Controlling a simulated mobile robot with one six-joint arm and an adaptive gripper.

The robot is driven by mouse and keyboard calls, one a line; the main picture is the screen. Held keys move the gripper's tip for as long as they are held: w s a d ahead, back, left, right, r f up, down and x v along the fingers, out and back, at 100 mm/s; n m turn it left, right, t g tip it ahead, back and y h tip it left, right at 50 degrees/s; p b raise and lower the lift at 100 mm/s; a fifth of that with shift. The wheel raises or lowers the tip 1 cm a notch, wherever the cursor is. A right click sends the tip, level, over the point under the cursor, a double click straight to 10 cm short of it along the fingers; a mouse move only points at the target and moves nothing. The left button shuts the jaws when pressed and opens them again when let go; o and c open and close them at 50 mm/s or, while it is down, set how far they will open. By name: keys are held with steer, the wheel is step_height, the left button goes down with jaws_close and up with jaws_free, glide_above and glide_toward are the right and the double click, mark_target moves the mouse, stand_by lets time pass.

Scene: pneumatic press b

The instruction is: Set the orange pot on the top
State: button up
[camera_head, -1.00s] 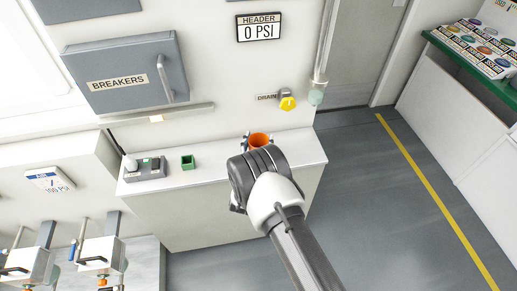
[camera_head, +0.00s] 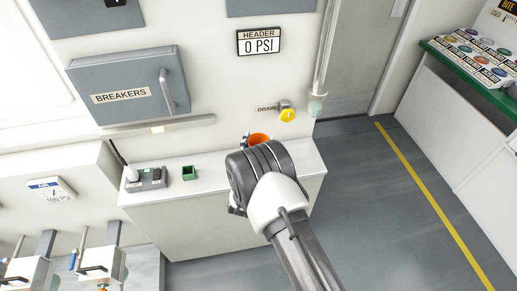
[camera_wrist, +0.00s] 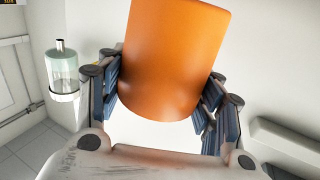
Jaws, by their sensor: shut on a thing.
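The orange pot (camera_wrist: 172,60) fills the upper middle of the wrist view, tilted a little there. My gripper (camera_wrist: 165,95) is shut on it, with a dark finger on each side of its wall. In the head view only the orange rim and opening of the pot (camera_head: 259,138) show beyond my wrist, above or over the right part of the white counter top (camera_head: 215,178). My wrist hides most of the pot there, so I cannot tell its height over the counter.
A small green open box (camera_head: 189,173) and a grey switch box (camera_head: 147,179) stand on the counter's left part. A yellow drain valve (camera_head: 288,115) sticks out of the wall behind. The breaker cabinet (camera_head: 130,88) hangs at upper left. Open floor lies to the right.

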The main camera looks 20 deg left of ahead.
step_height(320, 180, up, 14)
steer(key=p, duration=0.3)
steer(key=w+d+r+h, duration=0.15)
steer(key=d+r, duration=0.25)
steer(key=d, duration=0.6)
steer(key=w+d+r, duration=0.2)
steer(key=d+r, duration=0.1)
steer(key=d, duration=0.8)
steer(key=s+d+r+m, duration=0.1)
steer(key=s+d+r, duration=0.1)
steer(key=d, duration=0.6)
steer(key=s+d+r+h, duration=0.1)
steer(key=s+d, duration=0.3)
steer(key=d, duration=0.4)
steer(key=shift+r+m+b, duration=0.4)
steer(key=shift+r+b, duration=0.05)
steer(key=shift+r, duration=0.15)
steer(key=shift+s, duration=0.1)
